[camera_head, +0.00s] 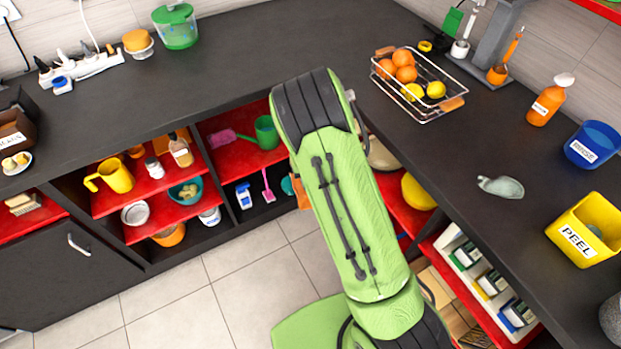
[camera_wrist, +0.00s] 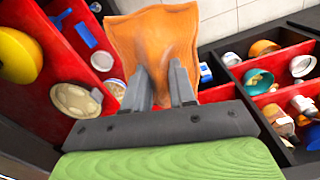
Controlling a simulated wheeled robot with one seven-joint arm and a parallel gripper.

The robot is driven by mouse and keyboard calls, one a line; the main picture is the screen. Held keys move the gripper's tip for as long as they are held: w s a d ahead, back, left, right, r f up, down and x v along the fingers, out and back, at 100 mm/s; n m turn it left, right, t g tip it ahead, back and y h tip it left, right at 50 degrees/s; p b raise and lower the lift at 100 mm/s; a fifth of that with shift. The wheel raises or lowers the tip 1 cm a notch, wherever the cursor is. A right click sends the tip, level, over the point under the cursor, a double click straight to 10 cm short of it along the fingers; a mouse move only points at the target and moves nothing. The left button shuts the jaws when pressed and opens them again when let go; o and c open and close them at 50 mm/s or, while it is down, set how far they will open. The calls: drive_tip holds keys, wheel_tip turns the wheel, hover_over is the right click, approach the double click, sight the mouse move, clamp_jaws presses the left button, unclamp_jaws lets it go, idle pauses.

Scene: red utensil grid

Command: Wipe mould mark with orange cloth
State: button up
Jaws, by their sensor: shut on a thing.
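My gripper (camera_wrist: 160,88) shows in the wrist view, with its two grey fingers shut on the orange cloth (camera_wrist: 150,40). The cloth hangs beyond the fingertips as a creased square sheet, in front of the open shelves. In the head view my green arm covers the corner of the cabinets and hides my gripper. A small orange edge (camera_head: 301,194) beside my arm may be the cloth. I cannot make out a mould mark in either view.
The black worktop (camera_head: 330,30) runs along the back and right. A wire fruit basket (camera_head: 418,85), an orange bottle (camera_head: 546,102), a blue tub (camera_head: 592,145) and a yellow PEEL bin (camera_head: 585,228) stand on it. Red shelves (camera_head: 150,190) hold several utensils. The tiled floor (camera_head: 190,300) is clear at left.

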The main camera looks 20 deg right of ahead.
drive_tip(key=shift+s+r, duration=0.15)
drive_tip(key=shift+s, duration=0.45)
drive_tip(key=shift+w+f, duration=0.25)
drive_tip(key=shift+r, duration=0.1)
drive_tip(key=shift+r, duration=0.2)
